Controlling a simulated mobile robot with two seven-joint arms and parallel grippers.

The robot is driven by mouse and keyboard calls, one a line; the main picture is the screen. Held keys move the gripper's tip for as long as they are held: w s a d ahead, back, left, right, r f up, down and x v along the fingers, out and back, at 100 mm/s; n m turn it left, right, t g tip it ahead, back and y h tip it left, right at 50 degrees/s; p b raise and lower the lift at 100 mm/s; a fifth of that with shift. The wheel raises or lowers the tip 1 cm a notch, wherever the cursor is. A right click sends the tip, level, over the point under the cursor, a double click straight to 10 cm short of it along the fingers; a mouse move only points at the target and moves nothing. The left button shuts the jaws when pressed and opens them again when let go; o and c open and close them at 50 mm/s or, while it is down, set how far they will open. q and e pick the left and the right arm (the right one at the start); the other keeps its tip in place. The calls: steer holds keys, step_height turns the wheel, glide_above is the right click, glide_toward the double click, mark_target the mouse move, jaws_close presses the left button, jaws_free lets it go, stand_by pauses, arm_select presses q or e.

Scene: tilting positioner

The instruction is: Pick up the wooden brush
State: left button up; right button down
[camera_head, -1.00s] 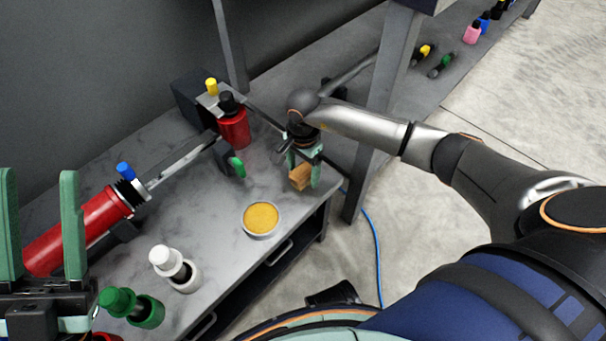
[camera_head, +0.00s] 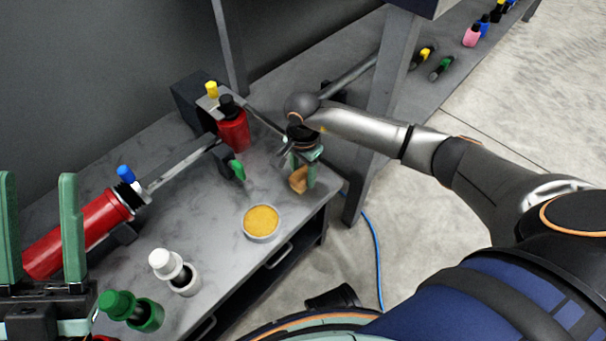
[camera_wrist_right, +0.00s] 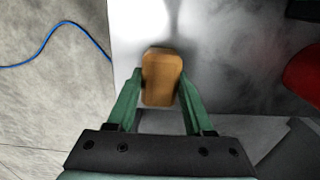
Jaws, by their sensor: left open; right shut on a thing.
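The wooden brush (camera_head: 298,179) is a tan-brown block near the right end of the grey workbench. My right gripper (camera_head: 304,172) is shut on it, with the green fingers on either side. In the right wrist view the brush (camera_wrist_right: 161,78) sits between the two fingertips of my right gripper (camera_wrist_right: 160,95), its rounded wooden back facing the camera. Whether its underside touches the bench cannot be told. My left gripper (camera_head: 38,225) is open and empty at the left edge, its green fingers pointing up.
A round tin (camera_head: 261,222) with yellow content stands left of the brush. The red cylinder of the positioner (camera_head: 75,232), a red bottle (camera_head: 233,131), a white bottle (camera_head: 175,268) and a green one (camera_head: 130,308) stand on the workbench (camera_head: 215,232). A blue cable (camera_head: 374,240) lies on the floor.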

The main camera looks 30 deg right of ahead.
mark_target(303, 172)
steer(key=shift+r, duration=0.5)
step_height(303, 172, up, 3)
steer(key=shift+f+p, duration=0.2)
steer(key=shift+p, duration=0.55)
arm_select(q)
step_height(303, 172, up, 7)
steer(key=p, duration=0.5)
steer(key=shift+s+a+m, duration=0.15)
steer(key=shift+a+m, duration=0.2)
steer(key=shift+m, duration=0.05)
arm_select(e)
steer(key=s+d+r, duration=0.1)
steer(key=s+r, duration=0.8)
steer(key=s, duration=0.5)
steer(key=shift+d+r, duration=0.2)
steer(key=shift+d, duration=0.1)
steer(key=c, duration=0.8)
jaws_free()
steer(key=c, duration=0.7)
